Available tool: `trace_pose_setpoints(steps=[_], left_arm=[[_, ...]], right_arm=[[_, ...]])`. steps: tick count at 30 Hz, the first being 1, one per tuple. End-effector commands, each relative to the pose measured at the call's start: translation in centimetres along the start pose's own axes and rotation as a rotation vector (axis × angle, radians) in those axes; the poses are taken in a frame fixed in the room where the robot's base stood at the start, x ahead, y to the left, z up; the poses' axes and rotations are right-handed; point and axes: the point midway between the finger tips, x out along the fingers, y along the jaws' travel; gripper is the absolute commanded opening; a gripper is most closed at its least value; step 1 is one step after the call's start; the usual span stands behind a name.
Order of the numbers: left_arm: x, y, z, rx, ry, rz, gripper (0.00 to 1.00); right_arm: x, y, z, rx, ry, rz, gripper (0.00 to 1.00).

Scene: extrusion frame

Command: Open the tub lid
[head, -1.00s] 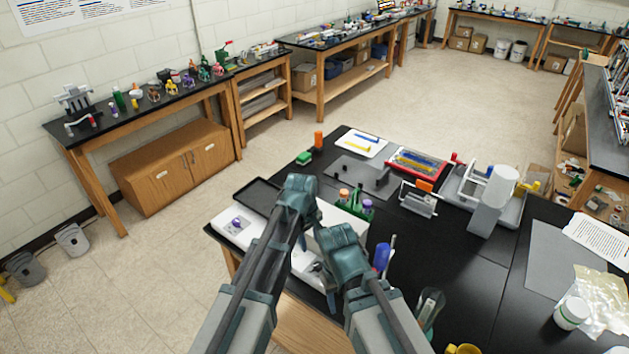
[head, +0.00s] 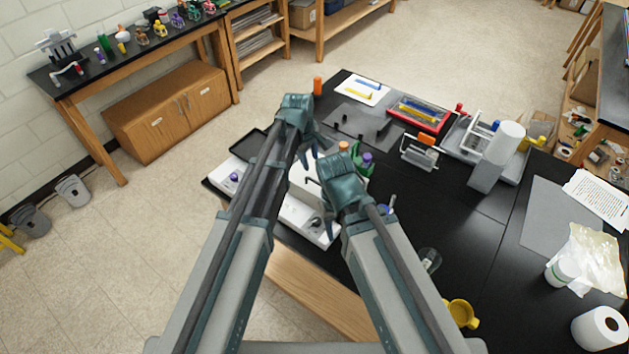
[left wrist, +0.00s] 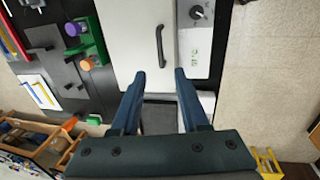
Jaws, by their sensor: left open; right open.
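The tub is a white box on the near left part of the black table. Its white lid (left wrist: 136,40) lies flat and looks shut in the left wrist view, with a dark bar handle (left wrist: 160,46) on top. In the head view the lid (head: 298,176) is partly hidden by my arms. My left gripper (head: 312,143) is open and empty above the lid. In the left wrist view its fingers (left wrist: 158,76) are apart below the handle, not touching it. My right gripper (head: 330,212) is open beside the lid, near the tub's front panel.
A front panel with a black knob (left wrist: 197,12) adjoins the lid. A green rack with orange and purple caps (head: 358,160) stands close behind. A dark tray (head: 252,146) lies at the left. A yellow mug (head: 462,314) stands at the near edge.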

Motion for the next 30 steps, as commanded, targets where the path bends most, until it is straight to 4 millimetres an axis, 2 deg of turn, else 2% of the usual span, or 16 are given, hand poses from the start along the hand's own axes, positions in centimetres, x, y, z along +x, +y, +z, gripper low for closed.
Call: trace_pose_setpoints(steps=[1,18,24,30], left_arm=[[1.4,-0.1,0.0,0.0,0.0,0.0,0.45],[9.5,-0.1,0.0,0.001,0.0,0.0,0.45],[11.2,0.0,0.0,0.001,0.0,0.0,0.45],[11.4,0.0,0.0,0.001,0.0,0.0,0.45]], right_arm=[[1.3,-0.1,-0.1,-0.003,0.0,0.0,0.5],[9.3,-0.8,-0.7,-0.003,0.004,0.001,0.5],[10.9,-1.0,-0.8,-0.007,0.004,0.002,0.5],[11.1,-1.0,-0.8,-0.009,0.004,0.002,0.5]])
